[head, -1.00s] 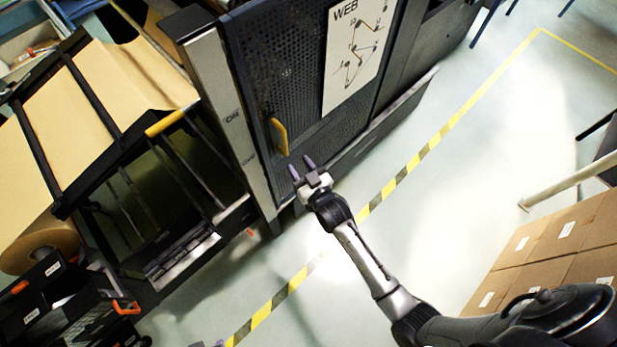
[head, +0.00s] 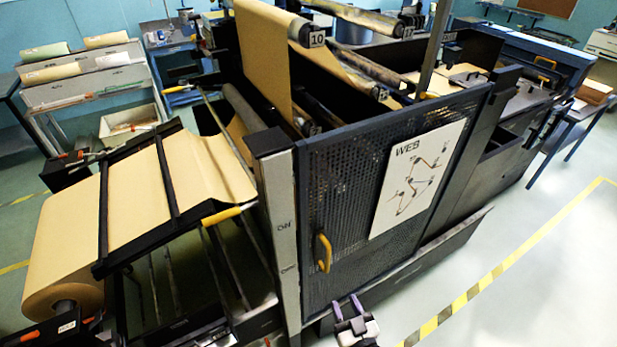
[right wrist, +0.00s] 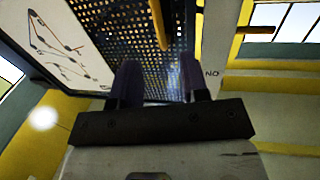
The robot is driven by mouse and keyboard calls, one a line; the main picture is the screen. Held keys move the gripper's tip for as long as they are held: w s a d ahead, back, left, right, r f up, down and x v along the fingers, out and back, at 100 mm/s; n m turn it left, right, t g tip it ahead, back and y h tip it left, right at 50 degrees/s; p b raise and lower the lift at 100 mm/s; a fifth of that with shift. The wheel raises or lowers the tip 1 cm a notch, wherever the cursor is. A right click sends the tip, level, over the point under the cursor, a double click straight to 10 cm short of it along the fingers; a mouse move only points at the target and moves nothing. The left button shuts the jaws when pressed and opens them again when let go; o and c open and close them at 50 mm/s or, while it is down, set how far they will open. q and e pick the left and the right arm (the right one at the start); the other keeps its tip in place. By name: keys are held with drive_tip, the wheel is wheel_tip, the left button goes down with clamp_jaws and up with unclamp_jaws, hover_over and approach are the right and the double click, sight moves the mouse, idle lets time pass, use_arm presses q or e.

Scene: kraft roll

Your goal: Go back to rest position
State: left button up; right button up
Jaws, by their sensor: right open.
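My right gripper (head: 347,308) shows at the bottom middle of the head view, in front of the dark perforated guard door (head: 345,185). Its two purple-grey fingers stand apart with nothing between them. In the right wrist view the two fingers (right wrist: 158,82) point toward the perforated panel and are also empty. The door's yellow handle (head: 323,253) is just above and left of the gripper in the head view. It also shows in the right wrist view (right wrist: 158,22), beyond the fingers. My left gripper is not in view.
The kraft roll (head: 62,265) and its paper web lie on the machine at left. A white WEB diagram sign (head: 418,177) is on the door. A yellow-black floor stripe (head: 480,284) runs at right, with clear floor around it.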

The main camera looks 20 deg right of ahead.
wheel_tip(320, 180, down, 6)
drive_tip(key=s+g, duration=0.2)
drive_tip(key=g, duration=0.4)
drive_tip(key=s+d+r+g, duration=0.1)
drive_tip(key=s+r+g, duration=0.15)
drive_tip(key=s, duration=0.55)
drive_tip(key=s+d+r+n+g+h, duration=0.1)
drive_tip(key=s+d+g, duration=0.15)
drive_tip(key=s, duration=0.45)
drive_tip(key=s+r+g, duration=0.2)
drive_tip(key=s+g, duration=0.1)
drive_tip(key=s, duration=0.5)
wheel_tip(320, 180, up, 17)
drive_tip(key=p, duration=1.7)
drive_tip(key=shift+s+d+p, duration=0.15)
drive_tip(key=shift+s+p, duration=0.15)
drive_tip(key=shift+p, duration=0.1)
drive_tip(key=shift+r, duration=0.1)
